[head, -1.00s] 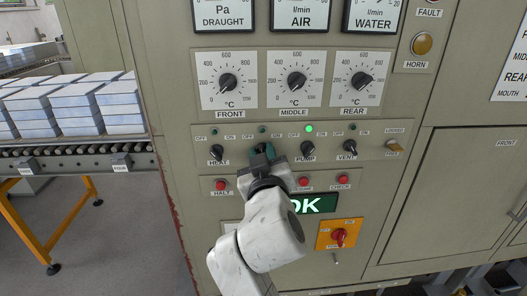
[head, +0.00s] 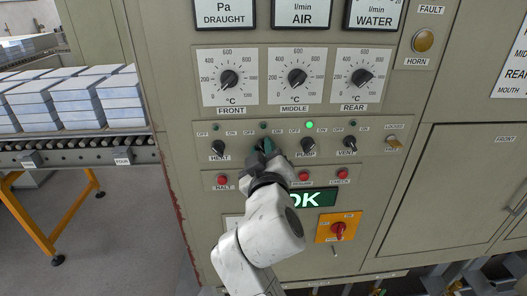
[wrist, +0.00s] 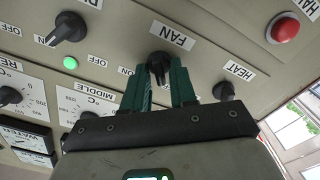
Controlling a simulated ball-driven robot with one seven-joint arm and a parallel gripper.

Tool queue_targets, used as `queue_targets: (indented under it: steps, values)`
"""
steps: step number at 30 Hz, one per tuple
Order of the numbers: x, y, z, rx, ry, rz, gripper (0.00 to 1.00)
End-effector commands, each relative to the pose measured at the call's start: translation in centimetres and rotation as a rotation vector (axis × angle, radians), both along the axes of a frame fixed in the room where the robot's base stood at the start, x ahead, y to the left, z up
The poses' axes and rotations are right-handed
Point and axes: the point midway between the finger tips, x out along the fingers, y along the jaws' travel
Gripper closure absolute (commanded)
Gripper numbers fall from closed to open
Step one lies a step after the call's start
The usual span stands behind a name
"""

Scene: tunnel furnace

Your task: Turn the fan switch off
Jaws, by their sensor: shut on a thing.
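The black fan switch (wrist: 158,62) sits under its FAN label (wrist: 171,36) in the wrist view, which shows the panel upside down. My gripper (wrist: 160,88) has its two green fingers shut on the switch's handle, one on each side. In the head view my gripper (head: 265,148) covers the fan switch, between the heat knob (head: 218,147) and the pump knob (head: 308,144). The fan's small lamp (head: 263,126) above it is dark. The way the handle points is hard to tell between the fingers.
The pump lamp (head: 309,125) is lit green. The vent knob (head: 349,142) is to the right. Below are a red HALT button (head: 222,181), other red buttons, an OK display (head: 313,198) and an orange switch plate (head: 328,232). A roller conveyor (head: 80,150) with stacked blocks stands left.

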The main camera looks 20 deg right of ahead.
Motion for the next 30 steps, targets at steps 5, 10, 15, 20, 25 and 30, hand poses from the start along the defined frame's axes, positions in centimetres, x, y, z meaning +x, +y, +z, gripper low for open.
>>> queue_targets:
  steps: [5,10,15,20,25,30]
  values:
    - [0.0,0.1,0.0,0.0,0.0,0.001,0.65]
    - [0.0,0.1,0.0,0.001,-0.001,0.001,0.64]
    - [-0.4,0.2,-0.1,0.0,0.0,0.001,0.64]
    - [-2.5,0.9,-0.3,0.001,-0.001,0.002,0.64]
    - [-5.7,2.0,-0.4,0.001,0.0,0.005,0.64]
    - [-8.4,2.9,-0.2,0.001,0.0,0.005,0.64]
